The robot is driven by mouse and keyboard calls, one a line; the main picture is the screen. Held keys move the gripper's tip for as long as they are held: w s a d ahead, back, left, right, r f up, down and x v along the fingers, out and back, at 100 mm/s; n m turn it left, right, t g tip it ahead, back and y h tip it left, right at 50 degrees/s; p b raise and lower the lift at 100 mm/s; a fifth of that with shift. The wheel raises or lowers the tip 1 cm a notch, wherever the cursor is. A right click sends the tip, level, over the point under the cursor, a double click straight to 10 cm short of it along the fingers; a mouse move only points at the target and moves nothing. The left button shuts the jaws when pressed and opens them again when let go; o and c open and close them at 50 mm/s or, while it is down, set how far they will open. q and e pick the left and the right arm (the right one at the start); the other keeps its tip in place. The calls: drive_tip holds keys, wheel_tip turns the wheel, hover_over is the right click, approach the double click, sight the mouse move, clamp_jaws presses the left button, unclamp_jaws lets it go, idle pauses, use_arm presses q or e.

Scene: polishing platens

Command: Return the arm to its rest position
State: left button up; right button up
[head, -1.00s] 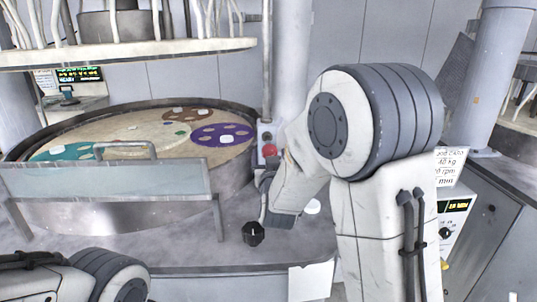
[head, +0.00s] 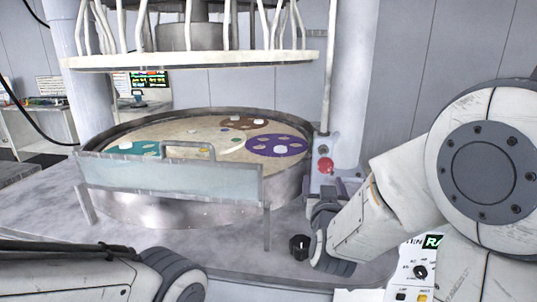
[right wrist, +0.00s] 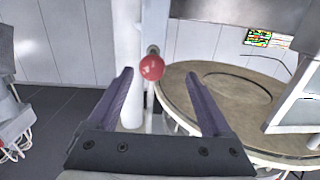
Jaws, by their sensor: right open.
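My right arm comes in from the right in the head view. Its gripper (head: 326,188) is at the front of the control post, just below the red button (head: 325,165). In the right wrist view the gripper (right wrist: 160,76) is open, its two purple fingers apart with nothing between them. The red button (right wrist: 152,67) shows beyond the fingertips, and I cannot tell the exact gap to it. Part of my left arm shows at the bottom left of the head view; its gripper is out of the picture.
The round polishing platen (head: 140,138) carries teal, brown and purple discs behind a clear guard (head: 170,178). A black knob (head: 299,247) stands on the grey deck close to my right wrist. A white ring with hoses (head: 190,60) hangs above. A control panel (head: 418,272) is at lower right.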

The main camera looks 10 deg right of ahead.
drive_tip(key=s+a+f+n+g+y, duration=0.3)
drive_tip(key=s+a+f+g+y, duration=0.15)
drive_tip(key=a, duration=0.35)
drive_tip(key=s+a+f+n+g+y, duration=0.3)
drive_tip(key=s+a+f, duration=0.25)
drive_tip(key=a, duration=0.35)
drive_tip(key=s+f+n+g+h, duration=0.1)
drive_tip(key=s+g, duration=0.3)
drive_tip(key=s, duration=0.7)
drive_tip(key=s+d+f+n+g+h, duration=0.1)
drive_tip(key=s+g, duration=0.4)
drive_tip(key=s, duration=0.5)
drive_tip(key=shift+s+d+f+n, duration=0.2)
drive_tip(key=shift+s+f+n, duration=0.2)
drive_tip(key=shift+f+n, duration=0.6)
drive_tip(key=shift+r+g, duration=0.25)
